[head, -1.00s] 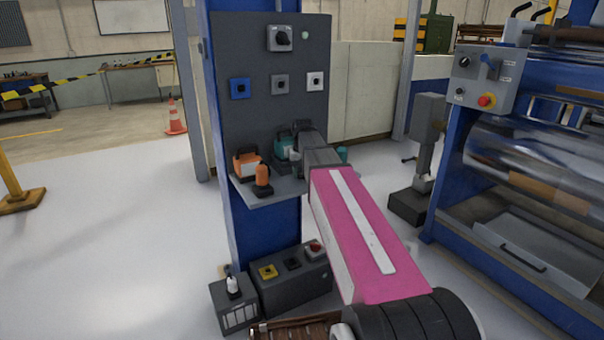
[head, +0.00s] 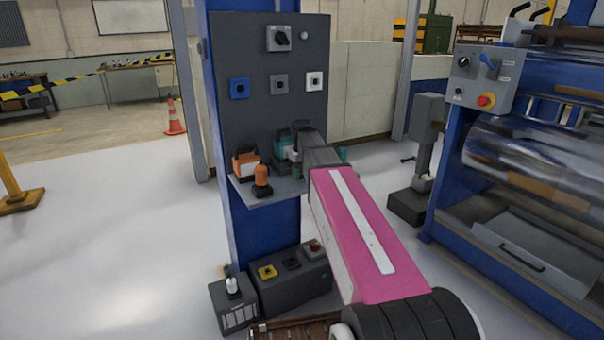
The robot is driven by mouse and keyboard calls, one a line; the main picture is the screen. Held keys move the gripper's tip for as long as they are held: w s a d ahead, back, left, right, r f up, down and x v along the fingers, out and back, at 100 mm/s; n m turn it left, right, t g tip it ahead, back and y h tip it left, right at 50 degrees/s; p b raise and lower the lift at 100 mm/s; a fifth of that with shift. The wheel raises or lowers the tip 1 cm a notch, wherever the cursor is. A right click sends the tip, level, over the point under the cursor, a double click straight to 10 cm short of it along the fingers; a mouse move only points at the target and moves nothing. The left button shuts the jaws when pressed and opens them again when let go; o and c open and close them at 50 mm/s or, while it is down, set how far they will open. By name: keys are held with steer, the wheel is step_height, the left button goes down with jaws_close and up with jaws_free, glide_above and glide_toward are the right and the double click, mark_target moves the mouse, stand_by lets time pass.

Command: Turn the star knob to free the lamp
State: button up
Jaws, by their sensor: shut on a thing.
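A teal lamp (head: 283,149) stands at the back of the small grey shelf (head: 264,197) on the dark panel. My gripper (head: 297,153) is at its right side, shut, with its fingers mostly hidden by my own wrist. The star knob is not visible; my gripper and wrist cover the place where they meet the fixture. An orange and white lamp (head: 246,164) stands on the shelf to the left. A small orange-topped piece (head: 262,180) stands at the shelf's front. I cannot tell from this view how far the knob is turned.
The panel (head: 255,120) carries a rotary switch (head: 279,38) and blue, grey and white knobs above the shelf. Dark boxes (head: 292,280) stand on the floor below. A blue roller machine (head: 530,150) is at the right.

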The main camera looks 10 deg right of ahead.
steer(key=o, duration=0.9)
steer(key=shift+r, duration=0.1)
step_height(320, 180, up, 11)
steer(key=shift+f, duration=0.2)
